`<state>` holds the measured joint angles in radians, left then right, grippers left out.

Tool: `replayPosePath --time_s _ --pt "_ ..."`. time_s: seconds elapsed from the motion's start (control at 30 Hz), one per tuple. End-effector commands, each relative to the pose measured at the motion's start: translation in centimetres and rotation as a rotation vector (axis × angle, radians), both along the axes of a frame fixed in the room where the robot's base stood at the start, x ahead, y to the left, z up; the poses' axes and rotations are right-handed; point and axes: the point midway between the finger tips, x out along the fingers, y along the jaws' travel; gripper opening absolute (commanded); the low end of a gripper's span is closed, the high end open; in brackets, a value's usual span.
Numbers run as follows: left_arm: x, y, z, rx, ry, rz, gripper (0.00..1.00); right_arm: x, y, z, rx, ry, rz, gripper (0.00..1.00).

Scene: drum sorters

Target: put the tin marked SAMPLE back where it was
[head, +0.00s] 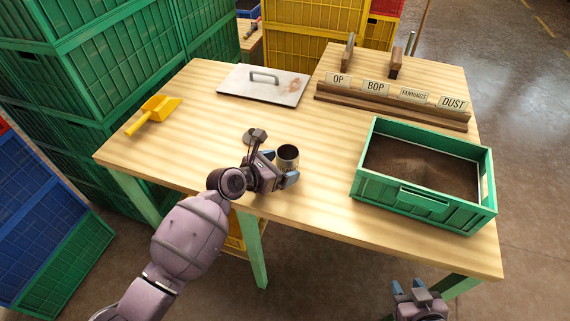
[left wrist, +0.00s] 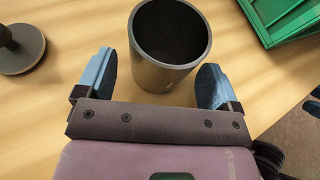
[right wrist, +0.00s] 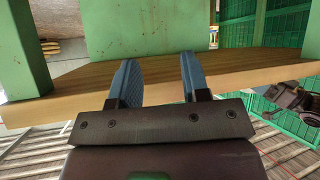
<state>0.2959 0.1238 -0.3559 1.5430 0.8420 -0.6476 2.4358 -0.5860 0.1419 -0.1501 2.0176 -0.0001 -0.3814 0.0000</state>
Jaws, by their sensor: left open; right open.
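A dark grey open-topped tin (head: 288,152) stands upright on the wooden table (head: 200,140), left of the green crate. No SAMPLE marking is readable on it. Its inside looks dark in the left wrist view (left wrist: 165,72). My left gripper (head: 279,168) is open at the tin, with one blue finger on each side of its lower body; gaps show at both fingers. A dark round lid-like piece with a knob (head: 256,135) lies on the table just behind my left gripper. My right gripper (head: 417,289) is open and empty, low in front of the table's front edge.
A green crate (head: 425,203) of dark brown material stands at the right. Behind it is a wooden rack (head: 390,103) with OP, BOP, FANNINGS and DUST labels. A metal plate with a handle (head: 264,85) and a yellow scoop (head: 156,110) lie further back. The table's left front is clear.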

Motion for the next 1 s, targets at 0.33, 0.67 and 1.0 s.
replayPosePath --time_s 0.33,0.67,1.0 --pt "-4.1 4.7 2.9 0.001 -0.003 0.001 0.87 -0.4 -0.1 1.3 0.002 -0.006 -0.007 0.43" --pt "-6.0 6.8 3.9 0.001 -0.001 0.0 0.87 -1.0 -0.4 1.1 -0.001 0.011 -0.009 0.43" --pt "-6.5 7.3 3.4 0.034 -0.028 -0.004 0.87 -0.2 -0.3 1.8 -0.002 -0.007 -0.004 0.43"
